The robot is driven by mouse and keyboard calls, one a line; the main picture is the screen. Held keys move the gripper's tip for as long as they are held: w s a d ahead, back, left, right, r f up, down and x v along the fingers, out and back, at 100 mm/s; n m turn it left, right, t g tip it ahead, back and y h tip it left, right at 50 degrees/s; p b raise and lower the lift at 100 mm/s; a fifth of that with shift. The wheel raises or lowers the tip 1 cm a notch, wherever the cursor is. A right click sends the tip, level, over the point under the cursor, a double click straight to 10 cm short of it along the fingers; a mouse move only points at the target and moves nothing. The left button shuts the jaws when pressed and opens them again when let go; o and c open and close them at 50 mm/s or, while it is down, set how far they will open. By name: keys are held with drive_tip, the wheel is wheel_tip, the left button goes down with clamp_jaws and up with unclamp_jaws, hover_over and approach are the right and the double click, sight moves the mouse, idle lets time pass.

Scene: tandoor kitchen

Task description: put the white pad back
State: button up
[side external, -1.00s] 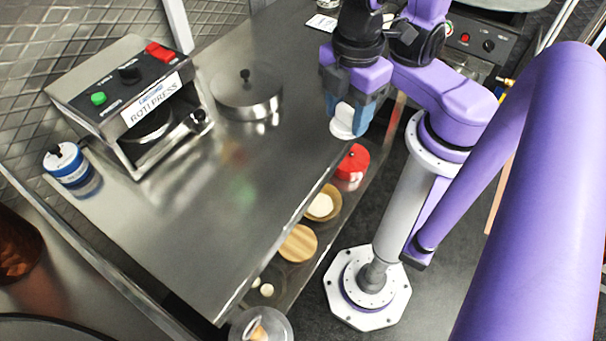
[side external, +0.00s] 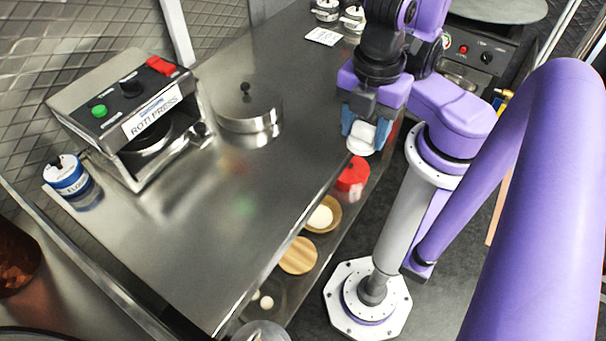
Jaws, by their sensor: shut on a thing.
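The white pad (side external: 361,139) is a small pale, rounded piece between the blue fingertips of my gripper (side external: 367,130). My gripper points down and is shut on the pad. It holds the pad near the right edge of the steel counter (side external: 225,185), above and behind the red-lidded container (side external: 352,173). The fingers cover part of the pad, and I cannot tell how high it is above any surface.
A roti press (side external: 130,115) and a round lidded steel pot (side external: 248,110) stand on the counter. A blue-and-white jar (side external: 67,175) is at far left. A lower shelf holds a wooden disc (side external: 298,255) and a bowl (side external: 323,213). Small jars and a white card (side external: 323,37) are at the back. The counter's front is clear.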

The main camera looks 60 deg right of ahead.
drive_tip(key=w+a+f, duration=0.3)
drive_tip(key=w+f, duration=0.1)
drive_tip(key=w+a+f, duration=0.2)
drive_tip(key=shift+w+a+f, duration=0.3)
drive_tip(key=shift+w, duration=0.05)
drive_tip(key=shift+w+a+f, duration=0.35)
drive_tip(key=shift+w+f, duration=0.05)
drive_tip(key=shift+f, duration=0.25)
drive_tip(key=shift+w+a+f, duration=0.1)
drive_tip(key=shift+f, duration=1.55)
drive_tip(key=shift+f, duration=0.1)
drive_tip(key=o, duration=1)
